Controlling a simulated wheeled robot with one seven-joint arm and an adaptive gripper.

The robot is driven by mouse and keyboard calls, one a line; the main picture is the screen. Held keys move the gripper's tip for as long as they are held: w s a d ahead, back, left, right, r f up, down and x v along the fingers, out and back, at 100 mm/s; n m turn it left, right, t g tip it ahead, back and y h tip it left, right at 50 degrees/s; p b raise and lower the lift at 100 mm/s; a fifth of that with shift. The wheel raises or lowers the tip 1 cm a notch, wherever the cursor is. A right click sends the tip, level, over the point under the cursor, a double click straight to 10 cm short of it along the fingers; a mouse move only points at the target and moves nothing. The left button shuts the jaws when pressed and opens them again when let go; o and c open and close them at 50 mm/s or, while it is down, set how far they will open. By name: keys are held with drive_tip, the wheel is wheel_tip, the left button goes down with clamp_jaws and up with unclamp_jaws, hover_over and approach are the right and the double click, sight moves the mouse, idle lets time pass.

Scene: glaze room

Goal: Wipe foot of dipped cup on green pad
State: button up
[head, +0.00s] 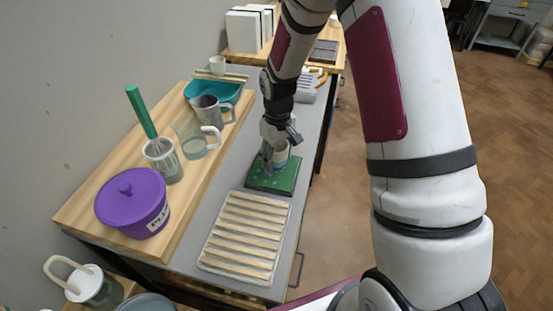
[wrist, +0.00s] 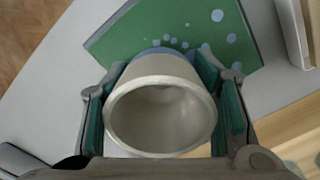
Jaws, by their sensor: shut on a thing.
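A cup (wrist: 160,86) is held between the fingers of my gripper (wrist: 165,100), its open rim facing the wrist camera. Its outside shows a pale rim and a bluish-grey far end. In the head view the cup (head: 281,152) is partly hidden by my gripper (head: 272,152), which is above the green pad. The green pad (head: 270,183) lies on the grey counter. In the wrist view the pad (wrist: 130,38) lies beyond the cup and bears several pale blue spots. The cup's foot is hidden, so I cannot tell whether it touches the pad.
A slatted rack (head: 243,236) lies on the counter in front of the pad. A wooden board to the left bears a purple lidded pot (head: 133,203), a whisk in a jar (head: 161,158), a clear jug (head: 194,140), a grey jug (head: 209,109) and a teal tub (head: 213,90).

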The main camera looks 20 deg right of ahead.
sight(274, 177)
idle(0.3)
drive_tip(key=shift+s+a+p, duration=0.6)
drive_tip(key=shift+s+a, duration=0.1)
drive_tip(key=shift+s, duration=0.35)
drive_tip(key=shift+s+a, duration=0.25)
drive_tip(key=shift+s, duration=0.1)
drive_tip(key=shift+s+a+f+p, duration=0.1)
drive_tip(key=shift+s+a+p, duration=0.35)
drive_tip(key=shift+s, duration=0.3)
drive_tip(key=shift+w, duration=0.1)
drive_tip(key=shift+w+d+b, duration=0.45)
drive_tip(key=shift+w+d, duration=0.3)
drive_tip(key=shift+w, duration=0.25)
drive_tip(key=shift+w, duration=0.1)
